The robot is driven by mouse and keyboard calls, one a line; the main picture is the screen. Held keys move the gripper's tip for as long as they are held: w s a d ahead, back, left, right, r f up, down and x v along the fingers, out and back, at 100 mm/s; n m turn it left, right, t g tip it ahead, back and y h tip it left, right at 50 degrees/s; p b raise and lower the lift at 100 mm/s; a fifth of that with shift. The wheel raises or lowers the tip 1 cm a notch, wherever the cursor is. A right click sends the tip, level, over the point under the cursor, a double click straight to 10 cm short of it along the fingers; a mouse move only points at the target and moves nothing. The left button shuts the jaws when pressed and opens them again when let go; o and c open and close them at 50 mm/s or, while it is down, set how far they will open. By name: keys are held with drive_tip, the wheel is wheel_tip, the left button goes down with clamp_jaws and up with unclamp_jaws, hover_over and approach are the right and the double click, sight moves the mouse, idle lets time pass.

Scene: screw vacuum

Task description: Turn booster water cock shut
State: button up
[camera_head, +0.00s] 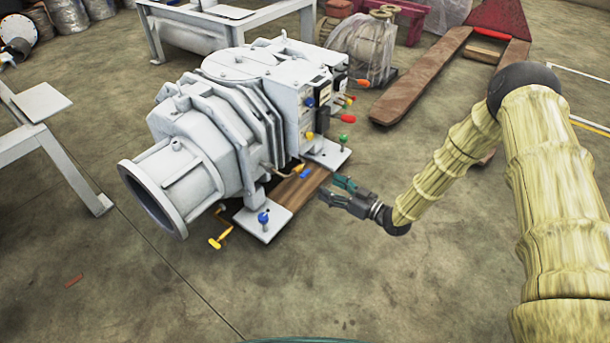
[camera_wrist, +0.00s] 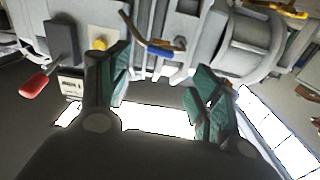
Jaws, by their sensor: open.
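The grey screw vacuum machine (camera_head: 225,120) stands on the floor in the head view. A small brass cock with a blue handle (camera_head: 303,173) sits low on its near right side. It also shows in the wrist view, where the blue handle (camera_wrist: 160,51) appears beyond and between my fingertips. A yellow cock handle (camera_head: 220,240) hangs at the front foot. I cannot tell which of these is named the booster water cock. My gripper (camera_head: 333,190) is open and empty just right of the blue handle, apart from it. Its two green-padded fingers (camera_wrist: 160,66) are spread in the wrist view.
A red handle (camera_head: 347,118) and a green knob (camera_head: 343,138) are on the machine's right side. A foot plate with a blue knob (camera_head: 263,218) is at the front. A pallet jack (camera_head: 425,80) stands behind right. The floor near my gripper is clear.

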sight(308, 174)
drive_tip(key=b+x, duration=0.4)
drive_tip(key=x, duration=0.5)
drive_tip(key=shift+w+a+f, duration=0.1)
drive_tip(key=shift+a, duration=0.05)
drive_tip(key=shift+w+a, duration=0.4)
drive_tip(key=shift+a, duration=0.05)
drive_tip(key=c, duration=1)
